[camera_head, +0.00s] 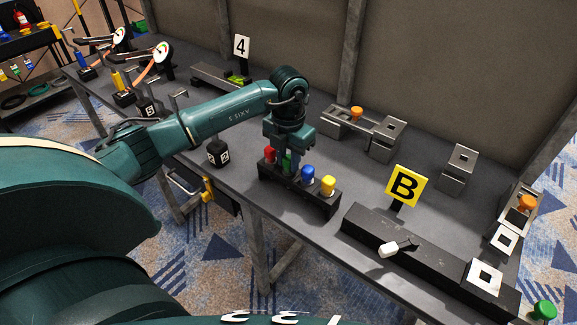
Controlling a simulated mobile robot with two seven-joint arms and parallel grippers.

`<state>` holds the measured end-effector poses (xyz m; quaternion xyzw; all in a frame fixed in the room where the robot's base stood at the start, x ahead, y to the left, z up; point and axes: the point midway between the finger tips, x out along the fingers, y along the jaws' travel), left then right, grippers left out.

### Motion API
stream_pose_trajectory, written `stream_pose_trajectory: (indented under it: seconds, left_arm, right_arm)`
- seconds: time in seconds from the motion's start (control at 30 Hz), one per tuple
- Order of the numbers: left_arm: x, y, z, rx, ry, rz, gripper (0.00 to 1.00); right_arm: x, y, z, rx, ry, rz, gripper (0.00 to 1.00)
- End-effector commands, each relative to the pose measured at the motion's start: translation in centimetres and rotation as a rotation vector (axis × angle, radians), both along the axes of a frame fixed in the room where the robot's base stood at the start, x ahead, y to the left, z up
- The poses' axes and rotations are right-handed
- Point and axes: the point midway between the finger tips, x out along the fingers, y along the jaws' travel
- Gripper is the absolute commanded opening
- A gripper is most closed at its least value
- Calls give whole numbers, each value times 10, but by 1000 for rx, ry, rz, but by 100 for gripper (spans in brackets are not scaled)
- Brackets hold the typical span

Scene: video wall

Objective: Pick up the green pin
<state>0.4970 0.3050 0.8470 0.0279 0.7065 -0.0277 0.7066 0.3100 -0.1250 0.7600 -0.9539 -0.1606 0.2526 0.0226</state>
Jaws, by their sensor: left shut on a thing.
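The green pin (287,161) stands in a black holder block (322,202) on the table, between a red pin (270,154) and a blue pin (308,173). A yellow pin (328,186) stands at the right end of the same holder. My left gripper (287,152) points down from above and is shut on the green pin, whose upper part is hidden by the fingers. The pin's lower end seems to be still in the holder. My right gripper is not in view.
Grey fixtures (386,140) stand farther back. A black cube (218,153) sits left of the holder. A green knob (544,309) shows at the lower right.

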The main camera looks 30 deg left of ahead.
Motion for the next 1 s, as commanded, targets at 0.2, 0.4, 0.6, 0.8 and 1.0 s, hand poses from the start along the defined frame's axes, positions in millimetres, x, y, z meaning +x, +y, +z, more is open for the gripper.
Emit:
stream_pose_trajectory:
  seconds: [0.2, 0.4, 0.6, 0.8, 1.0]
  left_arm:
    - [1, 0, 8, 0, -4, 0, 1]
    - [2, 0, 45, -1, -7, 0, 1]
    - [1, 0, 82, 0, -4, 0, 1]
    - [0, 0, 99, -1, -1, 0, 1]
    - [0, 0, 101, -1, 0, 0, 1]
  right_arm:
    - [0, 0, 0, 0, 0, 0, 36]
    - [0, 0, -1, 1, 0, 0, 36]
    - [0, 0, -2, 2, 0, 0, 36]
    - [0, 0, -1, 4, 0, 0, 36]
    - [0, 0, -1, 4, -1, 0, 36]
